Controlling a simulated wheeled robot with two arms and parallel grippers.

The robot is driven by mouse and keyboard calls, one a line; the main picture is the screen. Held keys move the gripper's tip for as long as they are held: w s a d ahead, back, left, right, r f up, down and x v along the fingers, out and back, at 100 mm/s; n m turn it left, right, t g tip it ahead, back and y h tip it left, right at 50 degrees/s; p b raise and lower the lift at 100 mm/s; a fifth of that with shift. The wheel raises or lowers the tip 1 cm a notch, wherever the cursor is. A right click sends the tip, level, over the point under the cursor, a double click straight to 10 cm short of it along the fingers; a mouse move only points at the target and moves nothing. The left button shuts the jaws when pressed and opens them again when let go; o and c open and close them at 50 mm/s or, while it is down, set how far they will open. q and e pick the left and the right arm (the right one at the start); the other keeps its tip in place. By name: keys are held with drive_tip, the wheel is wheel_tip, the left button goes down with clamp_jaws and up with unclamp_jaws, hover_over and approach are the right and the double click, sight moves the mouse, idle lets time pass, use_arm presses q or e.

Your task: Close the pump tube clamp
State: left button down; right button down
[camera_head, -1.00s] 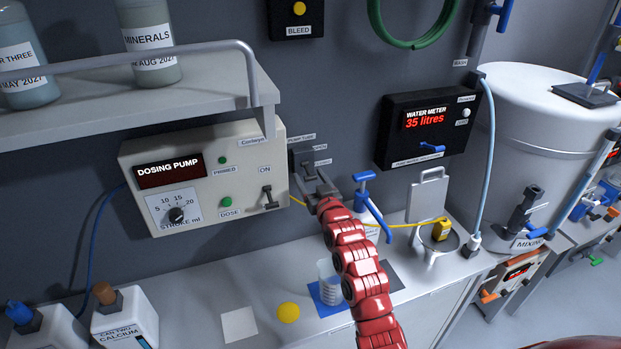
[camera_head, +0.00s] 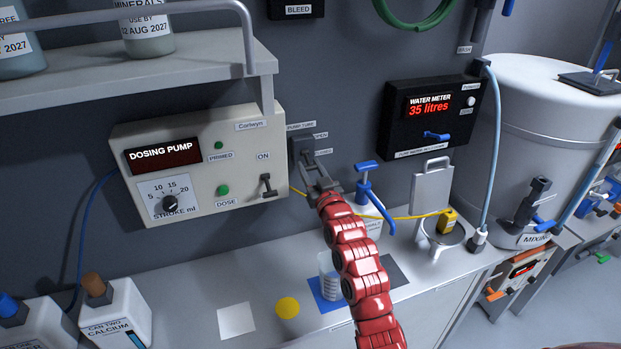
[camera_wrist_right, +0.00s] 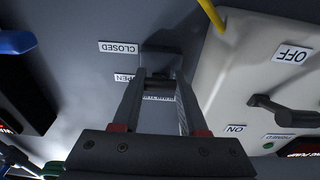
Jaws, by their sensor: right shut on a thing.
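The pump tube clamp (camera_head: 301,150) is a dark grey fitting on the wall just right of the dosing pump, beside its OPEN and CLOSED labels. In the right wrist view, upside down, the fingers (camera_wrist_right: 160,80) reach to the dark clamp part (camera_wrist_right: 162,58), beside the CLOSED label (camera_wrist_right: 119,47). The fingers partly hide the lever, so its exact angle is hard to tell. My left gripper is not in view.
The dosing pump (camera_head: 240,165) with its ON switch is close left of the gripper. A yellow tube (camera_head: 405,216) runs behind my arm to the right. A blue-handled valve (camera_head: 366,185) and a beaker (camera_head: 328,270) are close by. The counter front is mostly clear.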

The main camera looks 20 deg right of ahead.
drive_tip(key=shift+c, duration=2.2)
unclamp_jaws()
drive_tip(key=s+f+b, duration=0.2)
drive_tip(key=s+b, duration=0.1)
drive_tip(key=s, duration=1.4)
drive_tip(key=shift+s+d, duration=0.15)
drive_tip(key=shift+d, duration=0.1)
drive_tip(key=shift+d+f, duration=0.1)
